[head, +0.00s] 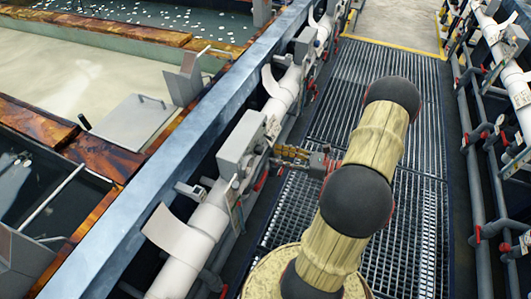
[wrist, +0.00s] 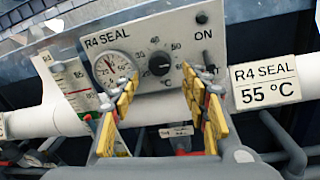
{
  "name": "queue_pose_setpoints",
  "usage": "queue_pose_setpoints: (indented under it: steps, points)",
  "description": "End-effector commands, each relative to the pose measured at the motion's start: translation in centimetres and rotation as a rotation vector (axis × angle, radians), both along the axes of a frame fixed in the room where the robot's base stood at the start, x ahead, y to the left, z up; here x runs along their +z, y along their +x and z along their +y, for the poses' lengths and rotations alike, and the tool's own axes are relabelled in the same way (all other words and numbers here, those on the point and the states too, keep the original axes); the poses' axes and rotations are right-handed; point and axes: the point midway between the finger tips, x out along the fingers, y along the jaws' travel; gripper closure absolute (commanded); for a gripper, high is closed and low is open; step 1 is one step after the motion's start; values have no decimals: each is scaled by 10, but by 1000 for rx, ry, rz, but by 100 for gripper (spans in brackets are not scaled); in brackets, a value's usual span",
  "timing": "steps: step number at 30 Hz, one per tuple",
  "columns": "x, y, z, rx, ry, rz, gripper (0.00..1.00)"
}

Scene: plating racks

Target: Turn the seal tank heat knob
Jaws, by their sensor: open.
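The seal tank heat knob (wrist: 159,64) is a round black dial with a pale mark, on a grey panel (wrist: 225,22) lettered "R4 SEAL". Numbers ring the knob. My gripper (wrist: 160,82) is open, with its yellow-padded fingers to the left and right below the knob in the wrist view. Nothing is between the fingers, and I cannot tell how far their tips are from the panel. In the head view my gripper (head: 280,153) reaches left toward the grey control box (head: 242,138) on the white pipe; the knob's face is hidden there.
A dial gauge (wrist: 112,68) sits left of the knob, and an "ON" toggle switch (wrist: 202,18) sits at upper right. A "55 °C" sign (wrist: 264,82) hangs on the pipe at right. Metal grating (head: 410,190) covers the aisle; a second pipe rack (head: 492,130) lines its right side.

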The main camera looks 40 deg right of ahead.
Motion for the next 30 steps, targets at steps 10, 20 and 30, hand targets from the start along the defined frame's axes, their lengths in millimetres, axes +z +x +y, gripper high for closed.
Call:
queue_pose_setpoints:
  steps: [10, 20, 30]
  points:
    - [-1, 42, 22, 3, 2, 0, 54]
    - [0, 47, 24, 0, 3, 1, 54]
    - [0, 47, 24, 0, 2, 1, 71]
